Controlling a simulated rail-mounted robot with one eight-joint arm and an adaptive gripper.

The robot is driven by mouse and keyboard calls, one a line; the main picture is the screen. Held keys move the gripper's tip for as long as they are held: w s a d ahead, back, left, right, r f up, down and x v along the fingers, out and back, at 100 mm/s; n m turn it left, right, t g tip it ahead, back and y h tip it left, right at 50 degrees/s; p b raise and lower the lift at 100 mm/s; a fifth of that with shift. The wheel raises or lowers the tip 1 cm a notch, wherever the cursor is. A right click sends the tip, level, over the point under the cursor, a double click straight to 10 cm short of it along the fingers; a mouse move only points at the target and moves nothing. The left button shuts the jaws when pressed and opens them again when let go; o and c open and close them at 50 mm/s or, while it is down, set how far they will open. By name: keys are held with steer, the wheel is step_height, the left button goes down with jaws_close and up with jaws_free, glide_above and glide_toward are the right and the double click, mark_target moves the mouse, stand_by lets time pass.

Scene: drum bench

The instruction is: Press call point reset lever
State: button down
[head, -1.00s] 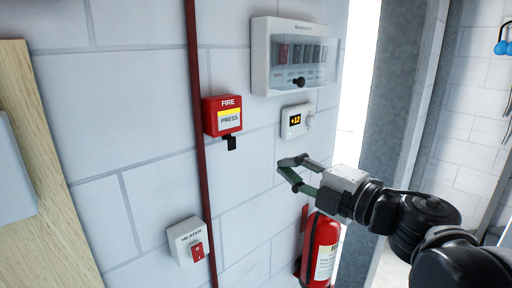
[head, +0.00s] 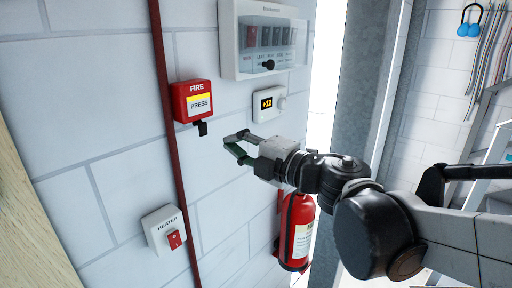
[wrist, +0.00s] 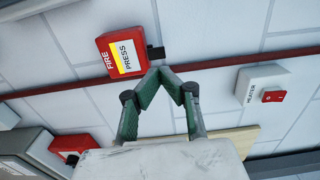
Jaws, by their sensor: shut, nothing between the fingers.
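The red fire call point (head: 193,101) is on the white block wall, with a yellow and white PRESS label. Its small black reset lever (head: 201,128) hangs under its lower right. In the wrist view the call point (wrist: 122,54) is beyond the fingertips, and the lever (wrist: 156,53) sticks out from its right side. My gripper (head: 233,145) is shut and empty, to the right of the lever and a little lower, apart from it. In the wrist view the fingertips of my gripper (wrist: 166,72) meet just below the lever in the picture.
A red pipe (head: 171,140) runs down the wall beside the call point. A heater switch (head: 165,231) is lower left. A thermostat (head: 269,103) and a breaker box (head: 265,38) are upper right. A fire extinguisher (head: 297,232) stands below my arm.

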mark_target(205, 132)
steer(key=x, duration=0.7)
steer(key=shift+w+a+p, duration=0.1)
steer(key=shift+p, duration=0.3)
